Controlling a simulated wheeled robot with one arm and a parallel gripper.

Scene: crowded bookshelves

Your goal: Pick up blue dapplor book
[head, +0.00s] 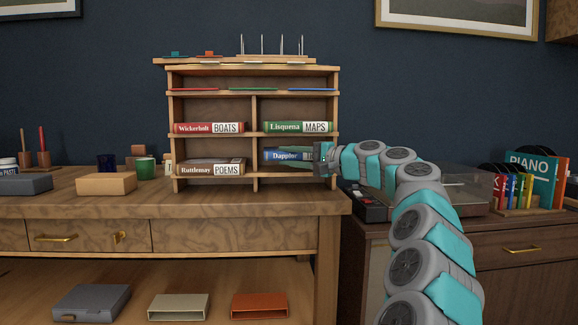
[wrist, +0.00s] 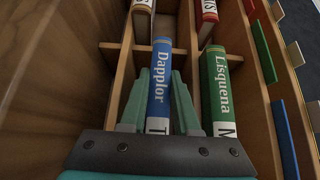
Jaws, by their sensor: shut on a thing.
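The blue Dapplor book (head: 284,155) lies flat in the lower right compartment of the small wooden bookshelf (head: 253,162). In the wrist view the blue Dapplor book (wrist: 160,88) stands between the two teal fingers. My gripper (head: 290,157) reaches into that compartment from the right and is shut on the book's spine end. The wrist view shows my gripper (wrist: 158,105) with one finger on each side of the book. The far end of the book is hidden inside the compartment, and my fingers cover part of the spine in the head view.
The green Lisquena book (head: 298,127) is in the compartment right above. The red Wickerbolt book (head: 209,128) and the Ruttlemay book (head: 211,168) fill the left compartments. A record player and upright books (head: 530,180) stand on the right cabinet. A wooden box (head: 106,184) is on the desk.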

